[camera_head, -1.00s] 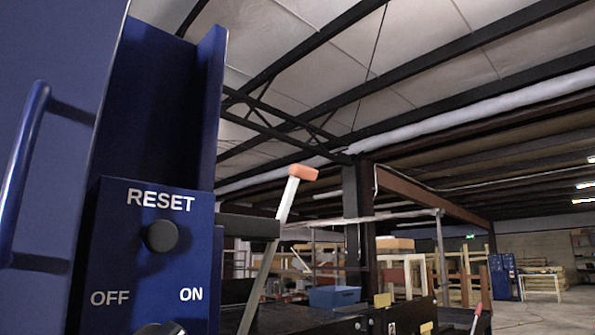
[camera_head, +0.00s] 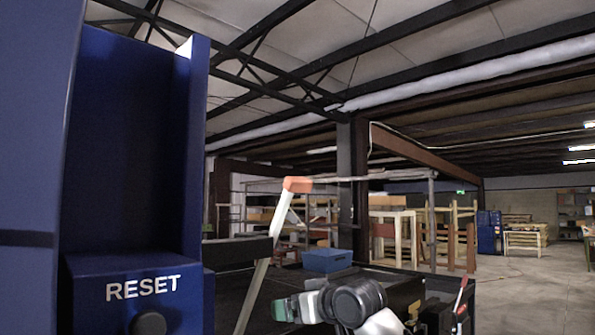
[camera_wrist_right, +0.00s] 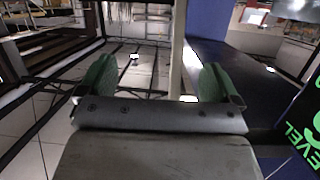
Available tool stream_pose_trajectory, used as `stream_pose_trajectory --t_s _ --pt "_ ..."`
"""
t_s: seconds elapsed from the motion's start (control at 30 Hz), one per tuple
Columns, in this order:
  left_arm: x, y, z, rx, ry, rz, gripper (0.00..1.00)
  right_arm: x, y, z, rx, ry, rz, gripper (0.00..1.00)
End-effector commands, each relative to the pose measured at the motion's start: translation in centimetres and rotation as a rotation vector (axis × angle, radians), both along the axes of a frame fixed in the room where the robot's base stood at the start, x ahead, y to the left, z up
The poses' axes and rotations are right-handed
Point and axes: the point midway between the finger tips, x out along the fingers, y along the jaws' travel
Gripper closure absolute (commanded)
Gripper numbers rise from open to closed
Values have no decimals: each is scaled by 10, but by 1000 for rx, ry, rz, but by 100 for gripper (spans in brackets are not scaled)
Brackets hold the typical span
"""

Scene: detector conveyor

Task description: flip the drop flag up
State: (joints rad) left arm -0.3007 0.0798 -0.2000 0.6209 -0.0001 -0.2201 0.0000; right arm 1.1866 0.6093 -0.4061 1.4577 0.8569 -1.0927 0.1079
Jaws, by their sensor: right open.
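The drop flag, a slanted pale bar with an orange tip (camera_head: 298,185), leans up and right beside the blue cabinet in the head view. A dark block (camera_head: 237,251) crosses behind or beside its middle. My right gripper (camera_head: 284,309) has come in low, to the right of the bar's lower part, and appears apart from it. In the right wrist view its two green fingers (camera_wrist_right: 158,80) are spread with nothing between them. A pale upright strip (camera_wrist_right: 177,50) shows beyond the fingers; I cannot tell whether it is the flag. My left gripper is out of view.
The blue cabinet (camera_head: 130,150) with a RESET button (camera_head: 148,324) fills the left side of the head view. A dark conveyor surface lies low in the middle, with a blue bin (camera_head: 327,261) beyond. A red-tipped lever (camera_head: 462,290) stands to the right of my wrist.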

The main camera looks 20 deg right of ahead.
Motion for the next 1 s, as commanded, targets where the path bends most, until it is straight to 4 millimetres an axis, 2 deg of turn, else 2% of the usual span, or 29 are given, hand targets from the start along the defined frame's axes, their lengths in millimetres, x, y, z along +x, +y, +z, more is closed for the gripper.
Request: stream_pose_trajectory --t_s 0.03,0.1,0.2,0.3,0.4,0.53,1.0 --pt "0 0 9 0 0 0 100 -14 -8 62 6 -62 3 6" --pt "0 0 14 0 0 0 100 -33 -15 118 19 -121 15 6" --pt "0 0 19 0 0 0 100 -63 -23 184 35 -191 30 6" --pt "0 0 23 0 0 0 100 -88 -28 227 46 -240 43 6" --pt "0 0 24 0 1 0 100 -101 -31 247 52 -264 51 6" --pt "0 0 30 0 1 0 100 -98 -29 254 54 -269 54 6" --pt "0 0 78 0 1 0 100 -21 -2 255 55 -268 53 6"
